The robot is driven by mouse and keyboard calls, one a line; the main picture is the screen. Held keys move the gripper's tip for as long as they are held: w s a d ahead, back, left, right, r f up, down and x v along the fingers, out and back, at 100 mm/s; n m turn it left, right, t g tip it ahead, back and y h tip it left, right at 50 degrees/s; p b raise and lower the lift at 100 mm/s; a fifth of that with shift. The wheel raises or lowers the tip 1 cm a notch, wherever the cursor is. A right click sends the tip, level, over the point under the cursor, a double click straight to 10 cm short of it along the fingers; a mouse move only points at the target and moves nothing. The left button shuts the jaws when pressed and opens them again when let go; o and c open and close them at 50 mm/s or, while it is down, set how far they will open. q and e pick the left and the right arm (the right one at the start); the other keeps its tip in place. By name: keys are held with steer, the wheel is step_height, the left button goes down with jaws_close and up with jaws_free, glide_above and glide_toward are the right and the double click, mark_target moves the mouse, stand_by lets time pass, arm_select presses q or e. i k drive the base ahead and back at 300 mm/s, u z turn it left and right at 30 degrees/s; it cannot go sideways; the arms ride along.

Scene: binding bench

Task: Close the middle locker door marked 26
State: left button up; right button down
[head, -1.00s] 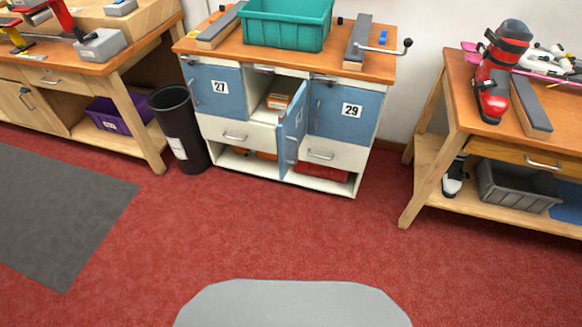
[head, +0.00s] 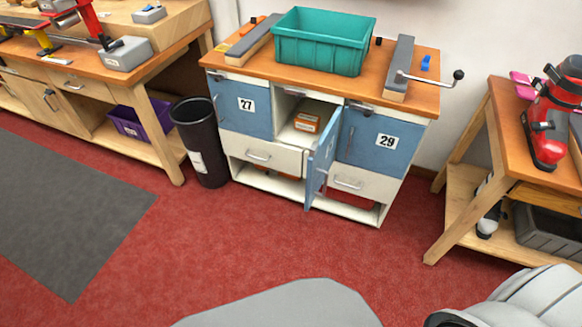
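The middle locker door (head: 320,168) is blue and stands open, swung out toward me from its right side, so I see it nearly edge-on. Its number cannot be read from here. The open middle compartment (head: 294,135) lies between the doors marked 27 (head: 236,121) and 29 (head: 372,156), which are both shut. A small orange and white box (head: 307,122) sits inside it. A grey rounded part of mine shows at the bottom right, but neither gripper's fingers are in view.
The bench top (head: 333,80) holds a teal bin (head: 323,42) and a crank handle (head: 443,79) jutting right. A black waste bin (head: 199,142) stands left of the lockers. A wooden workbench (head: 489,142) stands to the right. The red floor (head: 230,250) in front is clear.

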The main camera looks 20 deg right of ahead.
mark_target(322, 152)
steer(key=z, duration=0.15)
steer(key=i, duration=0.85)
steer(key=z, duration=0.75)
